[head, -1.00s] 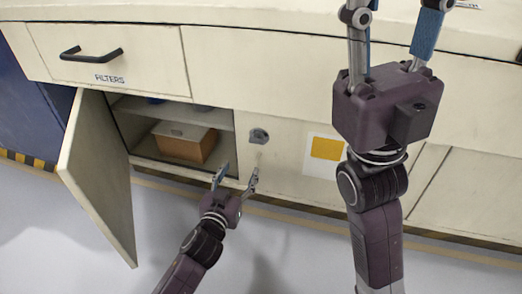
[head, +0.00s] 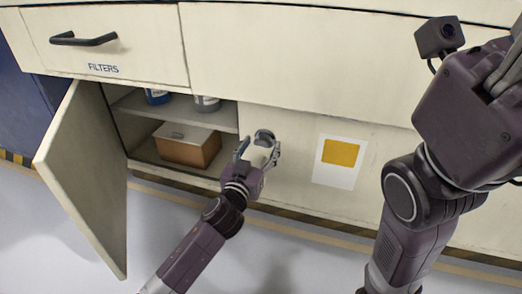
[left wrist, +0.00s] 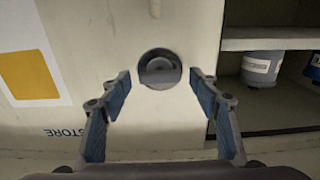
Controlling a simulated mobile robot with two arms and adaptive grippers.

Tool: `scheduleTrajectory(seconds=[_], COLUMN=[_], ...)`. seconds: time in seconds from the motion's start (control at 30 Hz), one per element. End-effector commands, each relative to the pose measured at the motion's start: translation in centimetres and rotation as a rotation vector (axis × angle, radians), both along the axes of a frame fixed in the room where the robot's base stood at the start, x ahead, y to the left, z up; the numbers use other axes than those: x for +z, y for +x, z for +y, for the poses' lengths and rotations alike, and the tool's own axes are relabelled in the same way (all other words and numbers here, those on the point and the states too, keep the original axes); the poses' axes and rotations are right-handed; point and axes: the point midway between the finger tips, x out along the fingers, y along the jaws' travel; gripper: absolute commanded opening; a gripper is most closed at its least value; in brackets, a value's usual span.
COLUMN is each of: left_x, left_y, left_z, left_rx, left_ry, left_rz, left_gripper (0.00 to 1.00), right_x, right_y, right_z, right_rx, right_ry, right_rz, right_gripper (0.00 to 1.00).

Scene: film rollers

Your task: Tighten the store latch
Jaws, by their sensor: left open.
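The store latch (head: 264,137) is a round grey knob on the cream cabinet front, just right of the open compartment. In the left wrist view the latch (left wrist: 160,69) shows as a dark ring with a grey centre, near the upper middle. My left gripper (head: 259,151) is open, with its two blue-padded fingers on either side of the latch in the picture. The fingers (left wrist: 159,80) look empty; I cannot tell whether they touch the latch. My right gripper (head: 468,110) is at the right edge, its fingers mostly cut off by the frame.
A cabinet door (head: 85,175) stands open at the left. Inside the compartment are a brown box (head: 188,150) and bottles (head: 207,103) on the shelf. A yellow-and-white card (head: 340,160) is right of the latch. A FILTERS drawer (head: 105,45) is above. Lettering STORE shows in the left wrist view.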

Motion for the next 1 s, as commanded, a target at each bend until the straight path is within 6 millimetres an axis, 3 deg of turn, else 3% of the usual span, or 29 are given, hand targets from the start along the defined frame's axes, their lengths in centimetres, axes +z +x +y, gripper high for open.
scheduleTrajectory(seconds=[0.33,0.7,1.0], left_x=[0.06,0.05,0.17], left_y=[0.30,0.30,0.29], left_z=[-0.13,-0.13,-0.15], left_rx=[0.000,-0.001,-0.001], left_ry=[-0.001,-0.001,0.033], left_rz=[0.000,0.000,-0.011], left_gripper=[0.55,0.15,0.15], right_x=[0.06,0.05,0.37], right_y=[-0.20,-0.21,-0.28], right_z=[0.03,0.04,-0.03], right_rx=[-0.001,0.000,0.001], right_ry=[-0.001,-0.001,0.001], right_rz=[-0.004,-0.004,-0.009], right_gripper=[0.40,0.40,0.40])
